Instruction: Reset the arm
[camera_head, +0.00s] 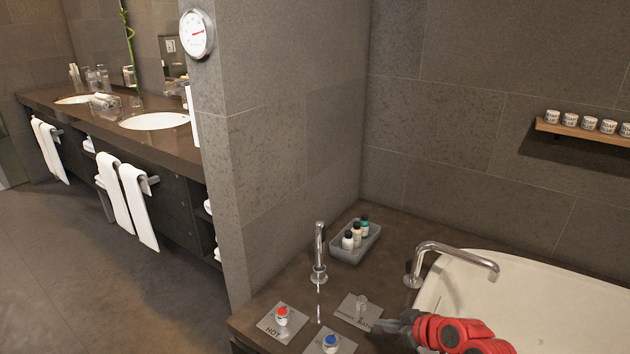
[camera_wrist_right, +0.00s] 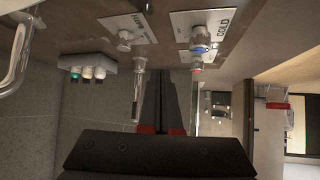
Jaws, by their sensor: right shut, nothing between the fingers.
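My right gripper (camera_head: 392,325) comes in at the bottom of the head view, with red arm links behind it. Its fingers are shut and empty, just right of the tub control plates. In the right wrist view the closed fingers (camera_wrist_right: 166,75) point up the picture. The hot knob (camera_head: 282,316) has a red top and the cold knob (camera_head: 330,343) a blue one. A plain metal knob (camera_head: 361,304) sits on a third plate, close to the gripper. Whether they touch is unclear. My left gripper is not in view.
A curved spout (camera_head: 450,250) overhangs the bathtub (camera_head: 540,295) at right. An upright metal fixture (camera_head: 319,250) and a grey tray (camera_head: 343,252) of small bottles stand behind the controls. A wall shelf (camera_head: 570,133) holds jars. The floor (camera_head: 100,270) at left is open.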

